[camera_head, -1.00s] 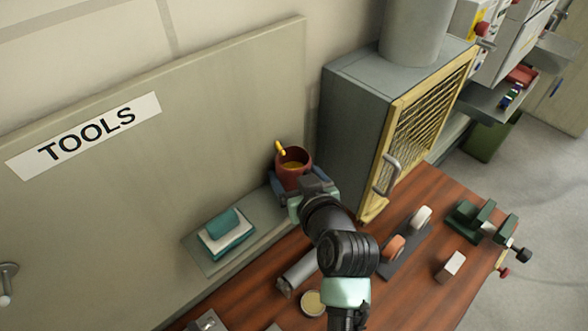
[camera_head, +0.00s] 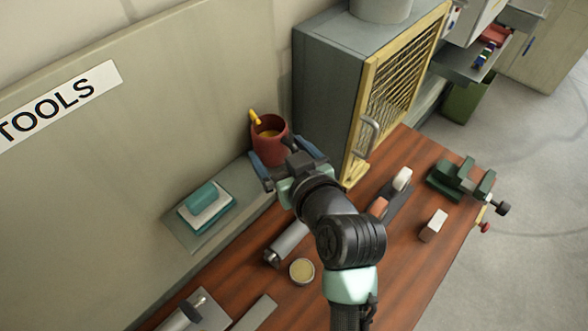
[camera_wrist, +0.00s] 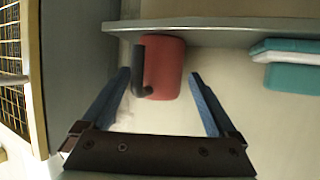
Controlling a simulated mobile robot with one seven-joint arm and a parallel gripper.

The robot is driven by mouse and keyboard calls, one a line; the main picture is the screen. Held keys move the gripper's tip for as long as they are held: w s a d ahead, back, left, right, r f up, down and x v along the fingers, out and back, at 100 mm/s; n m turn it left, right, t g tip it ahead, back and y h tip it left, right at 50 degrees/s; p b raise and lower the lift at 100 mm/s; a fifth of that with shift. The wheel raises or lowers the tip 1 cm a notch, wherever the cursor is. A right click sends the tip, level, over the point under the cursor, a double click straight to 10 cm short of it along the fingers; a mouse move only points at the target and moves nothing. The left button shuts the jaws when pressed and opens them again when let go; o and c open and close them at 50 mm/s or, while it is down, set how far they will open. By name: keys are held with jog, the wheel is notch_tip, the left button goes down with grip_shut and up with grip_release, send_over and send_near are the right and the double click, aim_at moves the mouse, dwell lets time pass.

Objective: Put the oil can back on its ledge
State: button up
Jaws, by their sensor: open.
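The red oil can (camera_head: 268,142) with a yellow spout stands upright at the right end of the ledge (camera_head: 178,232), against the wall board. In the wrist view, which is upside down, the can's red body (camera_wrist: 168,68) and black handle (camera_wrist: 140,68) show, with its base at the ledge (camera_wrist: 225,33). My gripper (camera_head: 284,163) is open at the can. Its two blue fingers lie on either side of the can, with gaps visible in the wrist view (camera_wrist: 158,75). In the head view my gripper hides the can's lower part.
A teal and white stack (camera_head: 207,207) lies on the ledge to the left. A grey cabinet with a yellow mesh door (camera_head: 395,90) stands close on the right. On the wooden bench are a grey cylinder (camera_head: 287,243), a round tin (camera_head: 301,271) and a green vise (camera_head: 460,180).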

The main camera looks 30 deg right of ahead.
jog(key=b+v, duration=0.1)
jog(key=v, duration=0.6)
jog(key=shift+s, duration=0.1)
jog(key=w+a+r+t, duration=0.2)
jog(key=r, duration=0.6)
jog(key=w+a+r+t, duration=0.2)
jog(key=a+r+t, duration=0.1)
jog(key=r, duration=0.4)
jog(key=w+a+r+t, duration=0.2)
jog(key=r, duration=0.6)
jog(key=s+a+r+t, duration=0.3)
jog(key=a+r, duration=0.1)
jog(key=r, duration=0.5)
jog(key=s+a+r+t, duration=0.3)
jog(key=s+a+r, duration=0.1)
jog(key=r, duration=0.6)
jog(key=shift+s+n+t+y, duration=0.2)
jog(key=shift+n+t+y, duration=0.1)
jog(key=shift+t, duration=0.1)
jog(key=shift+a+r, duration=0.1)
